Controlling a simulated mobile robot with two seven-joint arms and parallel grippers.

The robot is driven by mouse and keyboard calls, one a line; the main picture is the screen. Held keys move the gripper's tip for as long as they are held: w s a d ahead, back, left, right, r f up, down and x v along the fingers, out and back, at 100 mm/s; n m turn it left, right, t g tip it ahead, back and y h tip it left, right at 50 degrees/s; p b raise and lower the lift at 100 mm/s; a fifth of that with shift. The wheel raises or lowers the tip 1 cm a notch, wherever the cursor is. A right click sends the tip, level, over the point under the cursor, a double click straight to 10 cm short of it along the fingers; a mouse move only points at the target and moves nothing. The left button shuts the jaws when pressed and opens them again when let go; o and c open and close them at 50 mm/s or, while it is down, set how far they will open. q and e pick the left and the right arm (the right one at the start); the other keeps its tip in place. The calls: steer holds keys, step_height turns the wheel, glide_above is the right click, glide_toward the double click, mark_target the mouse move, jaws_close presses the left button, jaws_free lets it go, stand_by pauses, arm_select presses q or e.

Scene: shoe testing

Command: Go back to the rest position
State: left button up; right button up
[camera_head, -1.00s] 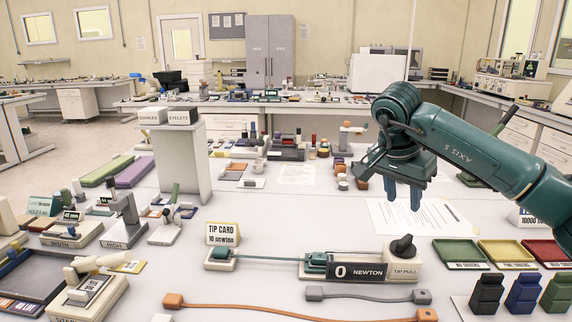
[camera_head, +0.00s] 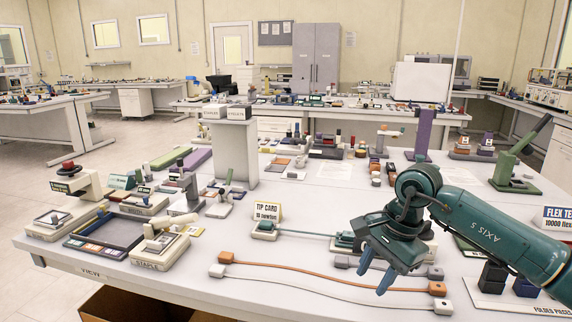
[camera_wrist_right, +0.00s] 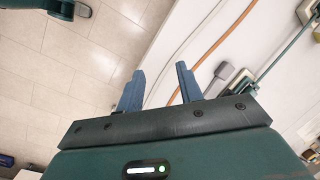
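My right gripper (camera_head: 374,274) hangs in front of the table's contents in the head view, its blue fingers pointing down. In the right wrist view its two fingers (camera_wrist_right: 160,88) stand apart with nothing between them. An orange cord (camera_head: 320,282) and a thin pale cord (camera_head: 330,299) lie on the table near the gripper in the picture. The gripper and forearm partly cover the tip-pull tester (camera_head: 345,240) and the trays behind it. My left gripper is not in the head view. A dark green part shows at the top left of the wrist view; I cannot tell which part it is.
The white table (camera_head: 190,277) is crowded with testers. A stapling device (camera_head: 158,250) and a dark tray (camera_head: 100,236) stand at the left. A grey pedestal (camera_head: 232,155) stands behind. An open cardboard box (camera_head: 130,304) is below the front edge. Floor at the left is clear.

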steer(key=s+a+f+m+g+y, duration=0.25)
steer(key=s+a+y, duration=0.4)
steer(key=a, duration=0.45)
steer(key=s+a+r+m+t+y+p, duration=0.2)
steer(key=s+a+r+m+t+y, duration=0.25)
steer(key=a+m+y, duration=0.65)
steer(key=w+d+f+m+t+h, duration=0.1)
steer(key=d+f+m+t+h, duration=0.45)
steer(key=m, duration=0.95)
steer(key=d+f+m+t+h, duration=0.35)
steer(key=d+m+t, duration=0.4)
steer(key=m, duration=0.75)
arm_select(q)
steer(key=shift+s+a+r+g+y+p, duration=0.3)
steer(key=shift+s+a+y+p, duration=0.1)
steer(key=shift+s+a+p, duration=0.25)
arm_select(e)
steer(key=s+d+f+m+g+h, duration=0.2)
steer(key=s+d+f+m+h, duration=0.1)
steer(key=s+f+m, duration=0.3)
steer(key=s+d+f+m+g+h, duration=0.3)
steer(key=s+f+m, duration=0.3)
steer(key=f+m, duration=0.2)
steer(key=shift+s+d+f+h, duration=0.3)
steer(key=shift+d+f+h, duration=0.2)
steer(key=shift+f+h, duration=0.35)
